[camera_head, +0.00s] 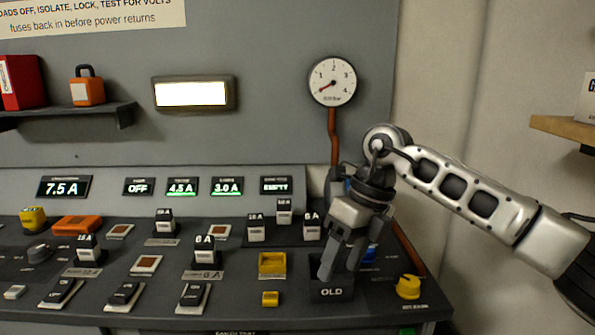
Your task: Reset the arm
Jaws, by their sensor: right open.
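My right arm (455,190) comes in from the right, raised and bent at the pressure gauge's lower right. Its gripper (342,262) points down at the dark bin marked OLD (331,292), with its fingers over or just inside the bin's opening. The jaws are open, and I see nothing held between them. The gripper hides much of the bin's opening and part of a blue item (369,254) behind it. My left gripper does not show.
The console carries several fuses, such as the 6 A one (205,250), and rocker switches (124,295). A yellow holder (272,263) stands left of the bin, a yellow knob (408,286) right of it. A gauge (332,82) and pipe (333,135) are behind. A wooden shelf (565,128) juts in at right.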

